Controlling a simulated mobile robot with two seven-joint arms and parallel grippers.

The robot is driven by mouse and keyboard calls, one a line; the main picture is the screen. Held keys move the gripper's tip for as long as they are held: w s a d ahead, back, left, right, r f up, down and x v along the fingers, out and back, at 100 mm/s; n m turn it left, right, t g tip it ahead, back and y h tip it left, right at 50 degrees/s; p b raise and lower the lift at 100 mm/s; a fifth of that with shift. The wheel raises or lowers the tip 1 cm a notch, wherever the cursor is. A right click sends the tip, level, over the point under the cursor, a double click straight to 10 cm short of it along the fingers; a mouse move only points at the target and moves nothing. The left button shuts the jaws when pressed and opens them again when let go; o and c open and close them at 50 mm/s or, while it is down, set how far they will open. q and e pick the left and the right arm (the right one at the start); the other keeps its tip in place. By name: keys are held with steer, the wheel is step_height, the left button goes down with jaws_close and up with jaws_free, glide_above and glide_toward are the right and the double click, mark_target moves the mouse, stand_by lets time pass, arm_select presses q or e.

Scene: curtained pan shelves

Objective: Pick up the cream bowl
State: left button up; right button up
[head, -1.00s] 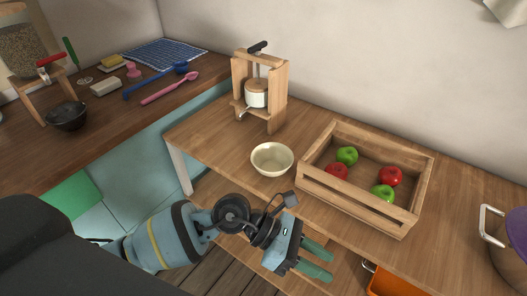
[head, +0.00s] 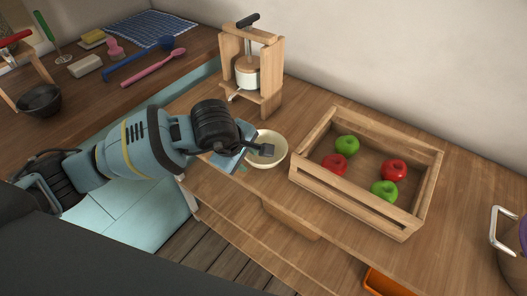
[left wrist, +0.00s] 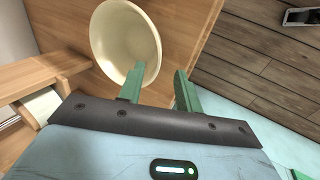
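The cream bowl (head: 270,152) stands upright and empty on the wooden table, between the wooden press and the apple crate. In the head view my left arm partly covers its left side. My left gripper (head: 242,168) is at the bowl's near left side, with its fingers mostly hidden behind the hand. In the left wrist view the bowl (left wrist: 112,38) is at the top, and the green fingers of my left gripper (left wrist: 158,82) are apart with nothing between them. The left finger overlaps the bowl's rim in the picture; I cannot tell if they touch. My right gripper is out of view.
A wooden crate (head: 350,201) with red and green apples stands right of the bowl. A wooden press (head: 272,87) stands behind it. The left counter holds a dark bowl (head: 39,101) and utensils. A purple-and-metal pot (head: 508,250) is at the far right.

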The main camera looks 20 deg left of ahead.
mark_target(253, 162)
arm_select(q)
steer(key=shift+x, duration=3.15)
steer(key=shift+d, duration=0.15)
steer(key=shift+r, duration=0.1)
jaws_close()
